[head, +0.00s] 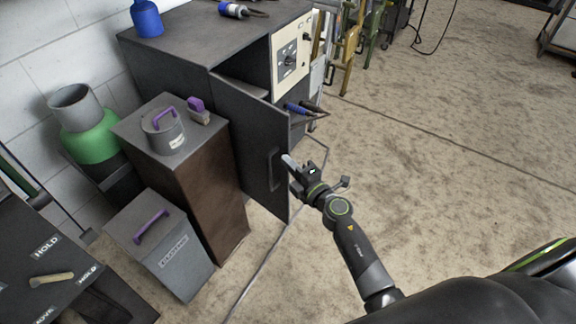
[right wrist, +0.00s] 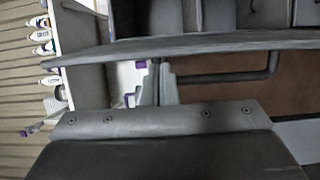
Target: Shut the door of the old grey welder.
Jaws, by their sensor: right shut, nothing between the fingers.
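The grey welder (head: 165,62) is a dark cabinet at the upper left of the head view, with a pale dial panel (head: 291,55) on its front. Its door (head: 250,135) stands open, swung out toward me, with a bar handle (head: 274,170) on its outer face. My right gripper (head: 290,162) is shut and empty, close to the door's free edge on the handle side. In the right wrist view the fingers (right wrist: 156,85) point at the door (right wrist: 200,46), beside the handle (right wrist: 230,76); I cannot tell if they touch. My left gripper is not in view.
A brown-sided cabinet (head: 222,190) with a grey lidded pot (head: 163,133) stands left of the door. A grey bin (head: 165,250) with a purple handle is in front of it. A green cylinder (head: 90,140) is by the wall. Floor (head: 440,150) to the right is clear.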

